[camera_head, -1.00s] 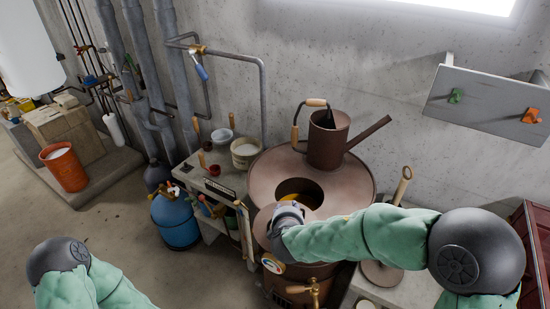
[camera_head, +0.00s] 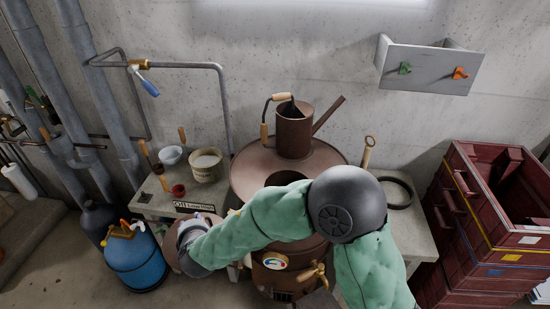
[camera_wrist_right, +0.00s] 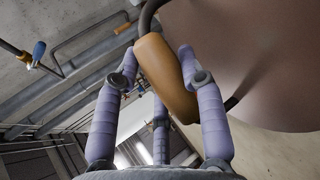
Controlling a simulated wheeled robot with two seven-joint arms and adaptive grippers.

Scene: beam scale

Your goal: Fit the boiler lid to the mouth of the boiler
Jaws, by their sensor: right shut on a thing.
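The boiler (camera_head: 245,178) is a brown drum with a broad flat top. Its dark round mouth (camera_head: 284,178) is partly covered by my right arm. My right gripper (camera_head: 187,235) is left of and in front of the boiler, clear of the mouth. It is shut on the boiler lid (camera_head: 172,252), a brown disc seen at a slant and partly hidden by the gripper. In the right wrist view the fingers (camera_wrist_right: 186,70) close around the lid's wooden handle (camera_wrist_right: 163,75), and the lid's brown face (camera_wrist_right: 255,60) fills the upper right. My left gripper is not in view.
A brown can (camera_head: 295,135) with a spout stands on the boiler top behind the mouth. A side table (camera_head: 150,200) with small pots is at left, near the lid, above a blue gas bottle (camera_head: 135,262). Dark red crates (camera_head: 480,230) stand at right.

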